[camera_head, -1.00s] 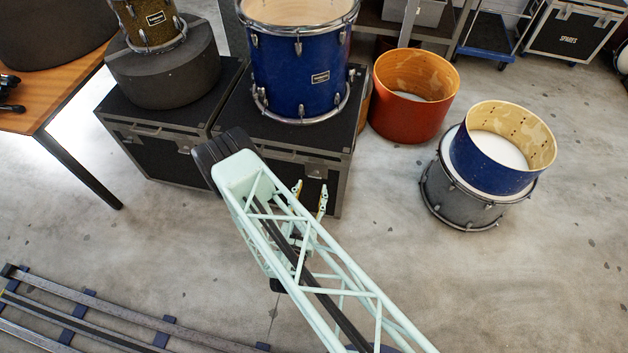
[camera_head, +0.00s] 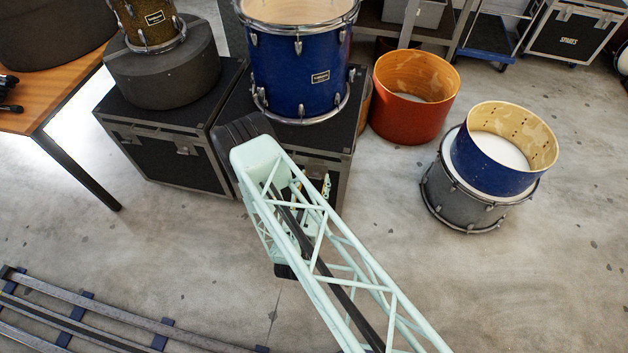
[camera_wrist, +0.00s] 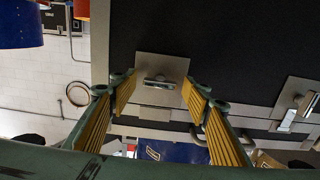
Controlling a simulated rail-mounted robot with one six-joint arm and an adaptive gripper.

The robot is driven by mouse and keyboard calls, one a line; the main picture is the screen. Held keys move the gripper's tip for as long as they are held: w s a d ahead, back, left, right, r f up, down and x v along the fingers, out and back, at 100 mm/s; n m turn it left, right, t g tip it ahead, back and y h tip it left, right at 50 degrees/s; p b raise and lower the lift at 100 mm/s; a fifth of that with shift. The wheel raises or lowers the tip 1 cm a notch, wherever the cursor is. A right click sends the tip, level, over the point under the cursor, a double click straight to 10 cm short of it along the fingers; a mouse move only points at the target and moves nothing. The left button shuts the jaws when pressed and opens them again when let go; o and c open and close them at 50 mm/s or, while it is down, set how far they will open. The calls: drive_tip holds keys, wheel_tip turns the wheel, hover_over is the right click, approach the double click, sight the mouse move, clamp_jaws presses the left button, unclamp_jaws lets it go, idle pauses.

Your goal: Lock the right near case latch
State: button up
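The black case (camera_head: 285,135) with metal edges stands under the blue drum (camera_head: 300,65). In the wrist view its dark front panel (camera_wrist: 225,40) fills the upper right. A latch on a square metal plate (camera_wrist: 160,68) lies just beyond my fingertips, between them in the picture. Its small bar lies crosswise. A second latch (camera_wrist: 295,105) sits to the right, with a pale tab angled off its plate. My gripper (camera_wrist: 159,82) is open and empty, yellow pads facing each other. I cannot tell whether it touches the latch. In the head view my arm mostly hides the gripper and the case front.
The blue drum's badge also shows low in the wrist view (camera_wrist: 172,152). A second black case (camera_head: 165,150) stands close on the left. An orange drum shell (camera_head: 413,95) and a stacked blue shell (camera_head: 500,150) stand to the right. The floor in front is mostly clear.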

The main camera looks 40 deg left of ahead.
drive_tip(key=c, duration=0.8)
drive_tip(key=shift+n, duration=0.6)
drive_tip(key=shift+n+p, duration=0.6)
drive_tip(key=shift+n, duration=8.1)
drive_tip(key=o, duration=0.9)
drive_tip(key=shift+c, duration=0.2)
